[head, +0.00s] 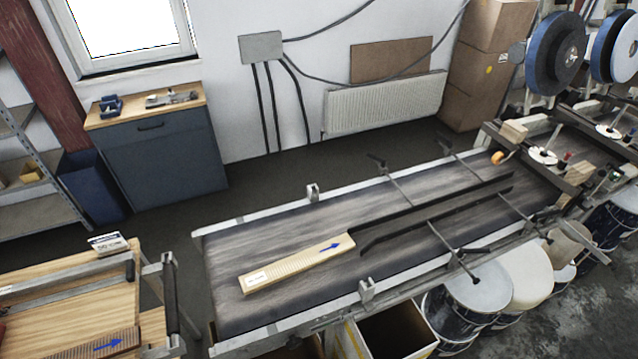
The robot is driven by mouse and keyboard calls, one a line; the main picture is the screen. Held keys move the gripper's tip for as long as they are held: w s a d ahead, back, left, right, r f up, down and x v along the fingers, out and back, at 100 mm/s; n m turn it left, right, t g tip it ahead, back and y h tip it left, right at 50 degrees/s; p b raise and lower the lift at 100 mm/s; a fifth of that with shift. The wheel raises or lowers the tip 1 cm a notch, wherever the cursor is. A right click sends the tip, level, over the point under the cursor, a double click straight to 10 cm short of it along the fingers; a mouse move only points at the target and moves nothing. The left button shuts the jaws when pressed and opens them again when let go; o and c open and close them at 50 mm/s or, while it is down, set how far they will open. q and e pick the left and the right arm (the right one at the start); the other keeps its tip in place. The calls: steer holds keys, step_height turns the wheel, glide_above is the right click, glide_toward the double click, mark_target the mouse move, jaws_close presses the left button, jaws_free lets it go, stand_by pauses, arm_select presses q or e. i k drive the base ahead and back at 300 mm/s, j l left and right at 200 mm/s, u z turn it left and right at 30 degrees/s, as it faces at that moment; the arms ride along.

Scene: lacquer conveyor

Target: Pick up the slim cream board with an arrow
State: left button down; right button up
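The slim cream board (292,265) lies flat on the dark conveyor belt (235,245), toward its near left part. It has a ribbed face, a white label near its left end and a blue arrow near its right end, pointing right. It lies at a slant, its right end farther away and close to the start of the dark guide rails (440,205). Neither of my grippers shows in the head view, and nothing touches the board from above.
A wooden table (60,300) at lower left holds a browner board with a blue arrow (95,345). Metal brackets (367,290) stand along the belt's edges. An open cardboard box (395,335) and drums (478,298) stand in front. The belt around the board is clear.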

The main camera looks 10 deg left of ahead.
mark_target(265, 276)
steer(key=k+j+z, duration=0.2)
steer(key=z, duration=0.15)
steer(key=k+j+z, duration=0.2)
steer(key=z, duration=0.15)
steer(key=k+j+z, duration=0.1)
steer(key=k+z, duration=0.25)
steer(key=i, duration=0.1)
